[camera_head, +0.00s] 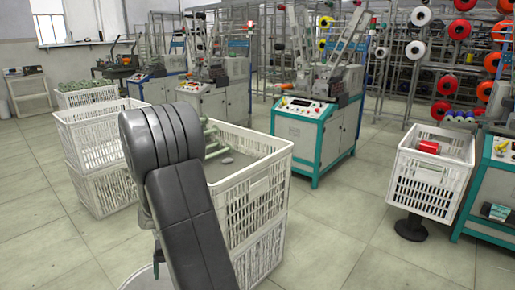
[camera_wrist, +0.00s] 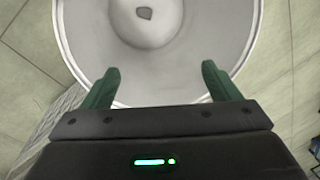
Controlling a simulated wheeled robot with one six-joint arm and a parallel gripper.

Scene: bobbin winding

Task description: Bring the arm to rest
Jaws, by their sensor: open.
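My gripper (camera_wrist: 159,88) shows in the wrist view with its two green fingers spread wide apart and nothing between them. It is over a round white bin (camera_wrist: 240,30), whose inside shows below the fingers. A small grey piece (camera_wrist: 144,13) lies at the bottom of the bin. In the head view my grey arm (camera_head: 190,215) reaches down across the middle of the picture, and the gripper is hidden there. An edge of a round white rim (camera_head: 140,277) shows at the lower left of the arm.
A stacked white crate (camera_head: 265,185) stands close to the right of my arm. White crates (camera_head: 88,140) stand at the left. A crate on a stand (camera_head: 425,180) holds a red object. Winding machines (camera_head: 310,130) stand behind. Open floor (camera_head: 345,225) lies at the centre right.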

